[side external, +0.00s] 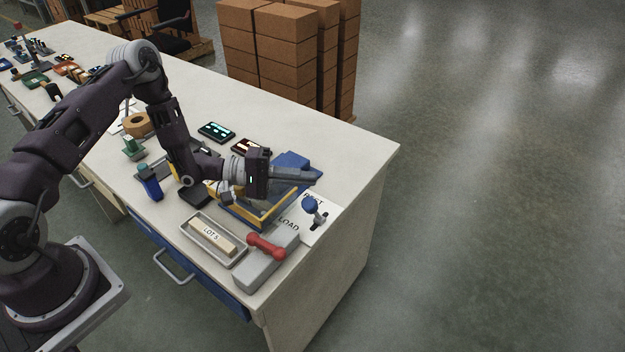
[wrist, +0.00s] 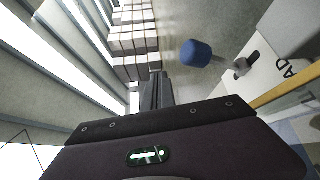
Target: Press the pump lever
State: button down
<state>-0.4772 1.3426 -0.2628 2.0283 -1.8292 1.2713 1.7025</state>
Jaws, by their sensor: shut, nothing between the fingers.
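A lever with a blue knob (side external: 311,202) rises from a white plate (side external: 297,229) near the table's right end. The plate reads "LOAD" and other partly hidden letters. In the wrist view the blue knob (wrist: 196,53) sits on a grey stem, right of my fingers. My gripper (side external: 315,178) is shut and empty, pointing right, beyond the knob in the side view and apart from it. It also shows in the wrist view (wrist: 157,76). A red handle (side external: 266,246) lies on a grey block (side external: 268,262) in front of the plate; I cannot tell which part is the pump lever.
A grey tray (side external: 237,261) holds a "LOT 5" block (side external: 212,237). A yellow-edged blue bin (side external: 257,223) lies under my gripper. Blue and black items, a tape roll (side external: 137,124) and small devices stand farther left. The table's right edge (side external: 372,192) is close; cartons (side external: 275,50) stand behind.

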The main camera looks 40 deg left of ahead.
notch_tip(320, 180, up, 7)
jog(key=shift+d, duration=0.1)
dwell(0.3)
